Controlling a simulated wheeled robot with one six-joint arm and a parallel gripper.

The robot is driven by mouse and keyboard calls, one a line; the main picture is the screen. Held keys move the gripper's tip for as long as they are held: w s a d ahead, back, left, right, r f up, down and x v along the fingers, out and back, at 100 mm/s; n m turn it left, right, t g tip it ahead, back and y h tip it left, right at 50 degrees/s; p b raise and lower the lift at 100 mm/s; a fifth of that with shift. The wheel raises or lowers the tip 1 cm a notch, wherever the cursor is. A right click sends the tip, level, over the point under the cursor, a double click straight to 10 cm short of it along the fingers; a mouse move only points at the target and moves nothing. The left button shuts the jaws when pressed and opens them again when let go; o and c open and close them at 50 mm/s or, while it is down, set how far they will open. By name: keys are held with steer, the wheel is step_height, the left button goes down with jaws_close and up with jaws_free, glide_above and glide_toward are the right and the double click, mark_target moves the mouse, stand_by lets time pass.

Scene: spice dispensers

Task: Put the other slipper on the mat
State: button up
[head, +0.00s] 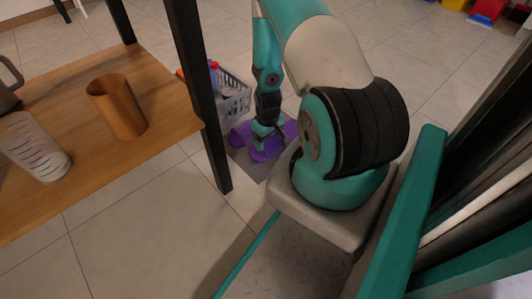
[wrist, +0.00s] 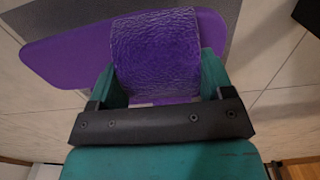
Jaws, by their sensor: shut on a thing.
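My gripper (head: 266,134) reaches down over the grey mat (head: 245,169), beyond the table's leg. It is shut on a purple slipper (wrist: 155,50), with one finger on each side of the wide textured strap; the fingers also show in the wrist view (wrist: 158,77). A flat purple sole stretches out to the left of the strap, over the grey mat (wrist: 85,11). In the head view, purple slipper parts (head: 260,155) show on both sides of my gripper. My arm partly hides them, and I cannot tell clearly where one slipper ends and the other begins.
A grey basket (head: 236,101) with bottles stands just behind the mat. A wooden table (head: 80,110) with a black leg (head: 203,110) is at the left, bearing a brown cup (head: 117,106) and a white patterned cup (head: 33,147). Tiled floor is open in front.

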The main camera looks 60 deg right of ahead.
step_height(320, 180, down, 4)
steer(key=b, duration=0.2)
steer(key=shift+f+b, duration=0.2)
steer(key=shift+b, duration=0.15)
steer(key=shift+r, duration=0.15)
steer(key=o, duration=1)
steer(key=shift+c, duration=0.2)
step_height(320, 180, up, 12)
steer(key=p, duration=0.9)
